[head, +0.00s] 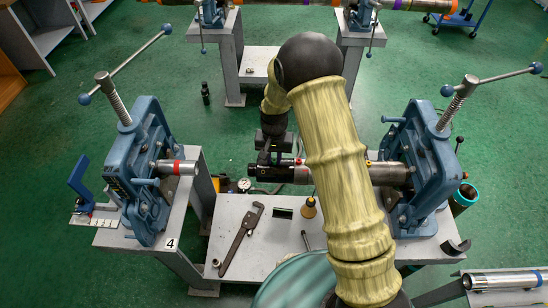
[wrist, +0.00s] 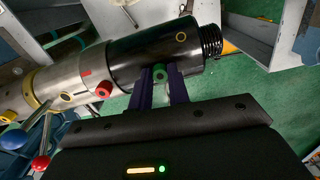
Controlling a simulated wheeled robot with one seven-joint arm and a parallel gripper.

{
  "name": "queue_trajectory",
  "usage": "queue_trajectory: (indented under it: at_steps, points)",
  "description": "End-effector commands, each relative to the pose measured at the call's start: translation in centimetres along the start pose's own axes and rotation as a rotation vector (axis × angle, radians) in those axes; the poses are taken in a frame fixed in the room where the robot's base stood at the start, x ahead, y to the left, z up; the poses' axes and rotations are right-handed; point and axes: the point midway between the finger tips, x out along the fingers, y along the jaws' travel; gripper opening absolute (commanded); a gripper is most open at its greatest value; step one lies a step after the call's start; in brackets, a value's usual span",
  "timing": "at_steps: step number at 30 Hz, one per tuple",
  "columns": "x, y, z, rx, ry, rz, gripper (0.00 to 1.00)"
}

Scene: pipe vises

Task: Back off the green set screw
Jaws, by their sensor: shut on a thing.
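The green set screw (wrist: 159,72) sits on the side of a black sleeve (wrist: 135,55) with a threaded end in the wrist view. My gripper (wrist: 160,78) has its two purple fingers closed on either side of the green screw, close to the sleeve. In the head view, my gripper (head: 268,158) is at the black left end of the horizontal pipe (head: 388,174), which the right blue vise (head: 415,165) holds. The green screw cannot be made out there. A red screw (wrist: 104,88) stands on the silver part beside the black sleeve.
A left blue vise (head: 140,175) holds a short silver pipe with a red band (head: 178,167). A gap lies between it and the black end. The grey table (head: 285,250) below carries a pipe wrench (head: 242,238) and small items. A yellow knob (wrist: 8,116) is further along the pipe.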

Motion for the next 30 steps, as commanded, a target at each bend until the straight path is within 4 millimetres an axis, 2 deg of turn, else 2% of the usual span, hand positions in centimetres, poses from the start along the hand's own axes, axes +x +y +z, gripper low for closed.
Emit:
queue_trajectory:
  at_steps: [30]
  points:
    - [-0.07,-0.12,-0.15,-0.91,0.007,-0.002,0.0]
